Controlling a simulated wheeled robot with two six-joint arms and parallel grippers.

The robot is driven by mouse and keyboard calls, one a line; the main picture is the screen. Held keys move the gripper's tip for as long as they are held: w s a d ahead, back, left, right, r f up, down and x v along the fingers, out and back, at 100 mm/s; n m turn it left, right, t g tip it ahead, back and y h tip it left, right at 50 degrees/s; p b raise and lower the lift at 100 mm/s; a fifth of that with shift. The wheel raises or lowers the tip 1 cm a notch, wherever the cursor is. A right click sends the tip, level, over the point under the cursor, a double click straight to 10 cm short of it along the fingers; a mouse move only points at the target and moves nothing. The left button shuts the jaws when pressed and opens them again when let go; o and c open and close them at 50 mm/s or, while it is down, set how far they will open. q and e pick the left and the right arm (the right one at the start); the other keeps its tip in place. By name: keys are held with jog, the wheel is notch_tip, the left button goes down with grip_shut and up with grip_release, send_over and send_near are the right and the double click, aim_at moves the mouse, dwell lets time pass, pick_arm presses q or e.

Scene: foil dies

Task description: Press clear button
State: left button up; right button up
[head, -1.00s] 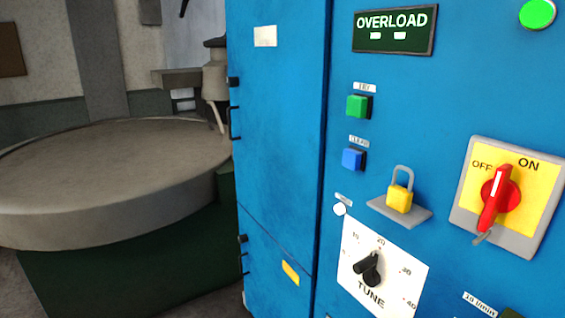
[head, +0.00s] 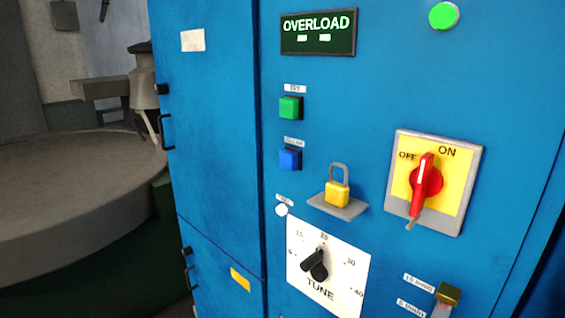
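The blue clear button (head: 290,159) sits on the blue cabinet front (head: 385,95). A small white label (head: 294,140) is above it; its text is blurred but looks like CLEAR. A green button (head: 290,108) is straight above, under a label reading TRY. The OVERLOAD sign (head: 318,31) at the top is lit, with two small pale marks under the word. Neither of my grippers shows in the head view, and nothing touches the blue button.
A yellow padlock (head: 337,192) stands on a grey ledge that juts out right of and below the blue button. A red rotary switch (head: 426,182), a TUNE dial (head: 316,264) and a green lamp (head: 444,15) are nearby. A round grey table (head: 75,190) stands left.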

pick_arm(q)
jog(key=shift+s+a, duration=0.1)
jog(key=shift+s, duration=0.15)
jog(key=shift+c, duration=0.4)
